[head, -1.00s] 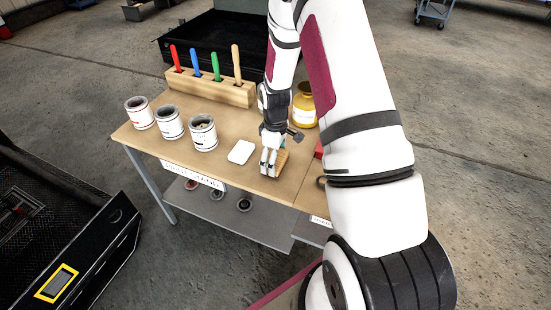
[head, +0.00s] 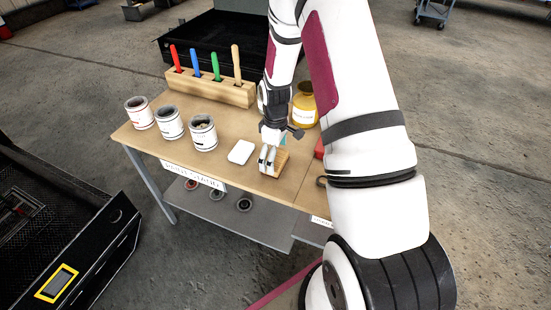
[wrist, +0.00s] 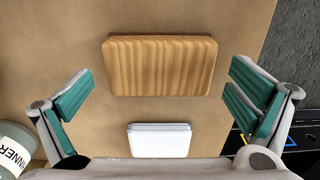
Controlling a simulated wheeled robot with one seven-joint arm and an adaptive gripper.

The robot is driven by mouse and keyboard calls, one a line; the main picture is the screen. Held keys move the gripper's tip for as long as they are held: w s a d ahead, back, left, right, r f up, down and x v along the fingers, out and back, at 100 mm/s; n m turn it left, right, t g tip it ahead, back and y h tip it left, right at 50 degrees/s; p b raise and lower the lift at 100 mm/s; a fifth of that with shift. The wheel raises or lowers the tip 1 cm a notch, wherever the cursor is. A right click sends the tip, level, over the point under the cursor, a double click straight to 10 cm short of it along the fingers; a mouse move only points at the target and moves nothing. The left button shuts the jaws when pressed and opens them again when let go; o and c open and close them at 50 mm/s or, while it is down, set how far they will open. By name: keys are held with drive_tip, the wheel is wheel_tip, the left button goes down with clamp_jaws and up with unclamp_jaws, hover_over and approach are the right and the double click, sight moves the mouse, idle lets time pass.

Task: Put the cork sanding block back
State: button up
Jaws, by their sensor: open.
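The sanding block, a tan block with wavy grain (wrist: 160,66), lies flat on the tabletop; the head view shows it (head: 282,164) near the table's front edge, partly behind the fingers. My gripper (head: 267,158) is over it. In the wrist view the green-padded fingers of my gripper (wrist: 162,82) are spread wide, one on each side of the block, with a clear gap to each side. Nothing is between the pads in contact with them. A small white block (head: 241,152) lies just left of the sanding block; it also shows in the wrist view (wrist: 159,141).
Several labelled cans (head: 170,122) stand at the table's left. A wooden rack (head: 208,87) with coloured-handled tools stands behind. A yellow jar (head: 304,106) is behind my gripper, and a red object (head: 319,148) is to the right. The middle tabletop (head: 235,122) is clear.

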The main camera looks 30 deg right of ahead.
drive_tip(key=s+a+r+m, duration=0.1)
drive_tip(key=s+a+r, duration=0.1)
drive_tip(key=r, duration=0.9)
drive_tip(key=s+a+r+m, duration=0.1)
drive_tip(key=s+a+r, duration=0.15)
drive_tip(key=r, duration=0.85)
drive_tip(key=s+a+r+m+t, duration=0.1)
drive_tip(key=s+a+r, duration=0.2)
drive_tip(key=s, duration=0.4)
drive_tip(key=s+a+r+m+t, duration=0.1)
drive_tip(key=s+a+r, duration=0.3)
drive_tip(key=s, duration=0.4)
drive_tip(key=s+a+r+m+t, duration=0.1)
drive_tip(key=s+a+r+m, duration=0.1)
drive_tip(key=s+r, duration=0.3)
drive_tip(key=s+a, duration=0.1)
drive_tip(key=s, duration=0.2)
drive_tip(key=shift+a+r+m, duration=0.15)
drive_tip(key=shift+r+m, duration=0.15)
drive_tip(key=shift+m, duration=0.1)
wheel_tip(320, 180, up, 4)
drive_tip(key=t+p, duration=0.1)
drive_tip(key=p, duration=0.2)
drive_tip(key=shift+f, duration=0.25)
